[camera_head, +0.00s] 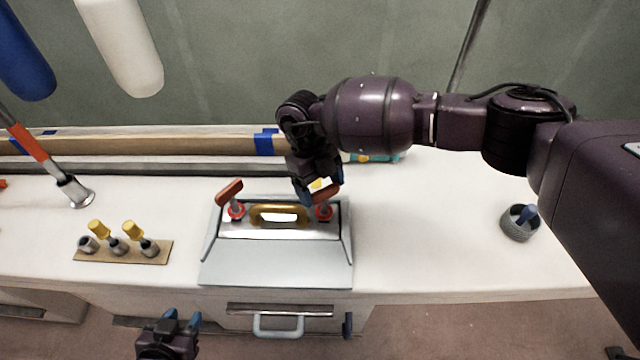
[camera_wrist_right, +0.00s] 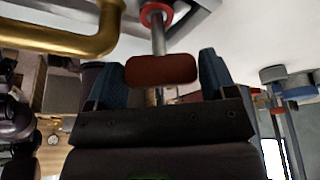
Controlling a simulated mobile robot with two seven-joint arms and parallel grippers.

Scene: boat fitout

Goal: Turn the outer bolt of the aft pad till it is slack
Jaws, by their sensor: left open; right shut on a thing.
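A grey metal fixture (camera_head: 275,272) with a brass handle (camera_head: 265,210) sits on the white bench. A red-ringed bolt (camera_head: 236,212) with a red-brown crossbar stands at its left. A second red-ringed bolt (camera_head: 325,212) stands at its right, partly hidden by my right gripper (camera_head: 322,192). In the right wrist view, the fingers are shut on the red-brown crossbar (camera_wrist_right: 162,70), whose metal shaft runs into a red ring (camera_wrist_right: 154,13). My left gripper (camera_head: 180,320) is open and empty in front of the bench. Which pad is the aft one I cannot tell.
A board (camera_head: 160,251) with several sockets, some yellow-topped, lies left of the fixture. An orange-handled tool (camera_head: 30,145) stands at the far left. A grey cup (camera_head: 519,224) with a blue item is at right. The bench between fixture and cup is clear.

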